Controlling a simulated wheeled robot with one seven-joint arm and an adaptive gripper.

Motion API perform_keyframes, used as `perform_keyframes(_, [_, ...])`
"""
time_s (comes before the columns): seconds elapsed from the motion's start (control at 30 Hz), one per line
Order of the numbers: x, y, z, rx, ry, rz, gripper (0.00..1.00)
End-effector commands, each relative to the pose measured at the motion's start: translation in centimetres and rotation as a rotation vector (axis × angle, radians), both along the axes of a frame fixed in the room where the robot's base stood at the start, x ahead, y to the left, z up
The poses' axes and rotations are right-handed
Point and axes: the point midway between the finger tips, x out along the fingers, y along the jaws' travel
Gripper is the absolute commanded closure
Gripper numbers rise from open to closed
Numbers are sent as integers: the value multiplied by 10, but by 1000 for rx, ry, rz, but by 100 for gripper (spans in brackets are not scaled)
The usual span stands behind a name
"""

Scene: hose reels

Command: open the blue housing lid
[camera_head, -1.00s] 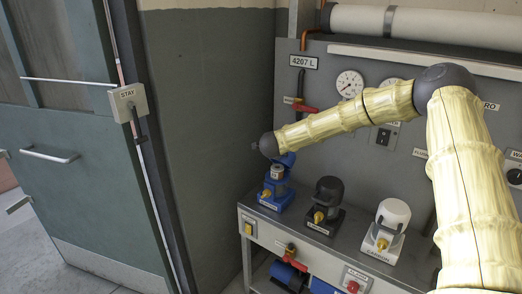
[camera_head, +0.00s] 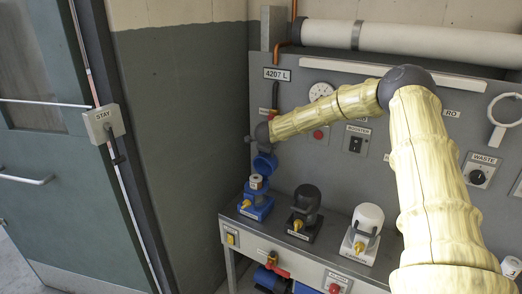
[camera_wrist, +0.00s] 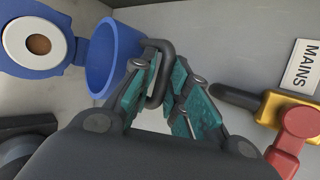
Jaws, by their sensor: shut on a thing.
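The blue housing lid (camera_head: 265,164) hangs tilted above the blue housing base (camera_head: 257,210), with a gap between them. In the wrist view the lid (camera_wrist: 108,62) is a blue cup with a dark loop handle. The pale cartridge (camera_head: 256,182) stands uncovered in the base; its ringed end with a brown centre (camera_wrist: 38,44) faces the wrist camera. My gripper (camera_wrist: 164,78) is shut on the lid's handle (camera_wrist: 158,62). In the head view my fingers are largely hidden at the arm's end.
A black housing (camera_head: 305,205) and a white housing (camera_head: 366,225) stand to the right on the grey bench (camera_head: 282,243). The red and brass MAINS valve (camera_wrist: 285,125) is close to my gripper's right. A panel with gauge and switches rises behind.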

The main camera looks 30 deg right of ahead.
Motion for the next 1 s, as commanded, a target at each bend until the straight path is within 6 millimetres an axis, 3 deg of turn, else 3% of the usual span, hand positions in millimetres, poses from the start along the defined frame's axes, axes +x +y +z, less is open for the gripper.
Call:
perform_keyframes(0.3, [9,-15,0,-4,-3,1,100])
perform_keyframes(0.77, [9,-22,1,-7,-4,-6,100])
perform_keyframes(0.8, [9,-22,1,-7,-5,-6,82])
perform_keyframes(0.9, [8,-23,1,-6,-4,-7,66])
perform_keyframes(1.0, [8,-21,-1,-6,-2,-6,66])
